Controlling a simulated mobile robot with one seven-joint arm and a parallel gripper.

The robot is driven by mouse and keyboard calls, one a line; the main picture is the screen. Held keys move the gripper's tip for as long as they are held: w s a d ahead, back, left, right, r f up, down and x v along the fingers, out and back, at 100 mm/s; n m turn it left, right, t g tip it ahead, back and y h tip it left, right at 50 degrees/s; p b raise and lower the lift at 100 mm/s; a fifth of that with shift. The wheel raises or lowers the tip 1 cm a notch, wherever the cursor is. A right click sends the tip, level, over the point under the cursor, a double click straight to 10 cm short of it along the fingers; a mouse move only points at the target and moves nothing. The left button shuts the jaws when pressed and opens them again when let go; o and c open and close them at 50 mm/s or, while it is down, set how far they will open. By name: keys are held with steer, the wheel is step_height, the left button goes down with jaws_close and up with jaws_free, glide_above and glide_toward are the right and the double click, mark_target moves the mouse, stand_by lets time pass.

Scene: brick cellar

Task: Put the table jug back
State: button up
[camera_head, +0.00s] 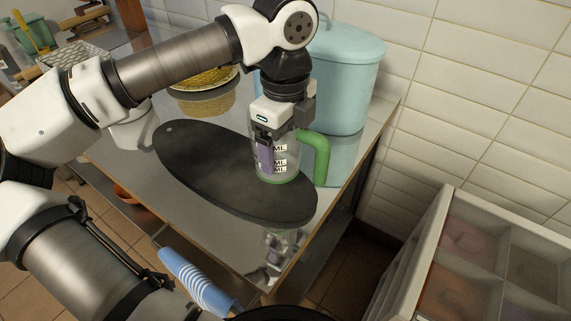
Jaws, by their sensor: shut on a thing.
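The table jug (291,172) is clear, with measuring marks, a green base and a green handle (319,157). It is upright over the right part of a dark oval board (208,168) on a metal table. I cannot tell whether its base touches the board. My gripper (265,150) points down from above, shut on the jug on the side away from the handle. The gripper hides part of the jug's rim.
A light-blue lidded canister (347,75) stands close behind the jug against the tiled wall. A compartmented crate (433,244) stands at the right, beyond a gap. A blue striped cloth (200,283) hangs in front.

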mark_target(286, 168)
steer(key=shift+f+p, duration=0.35)
steer(key=shift+f, duration=2.95)
steer(key=shift+f, duration=0.2)
steer(key=o, duration=1.2)
steer(key=shift+r, duration=0.2)
step_height(286, 168, up, 12)
steer(key=shift+b, duration=0.6)
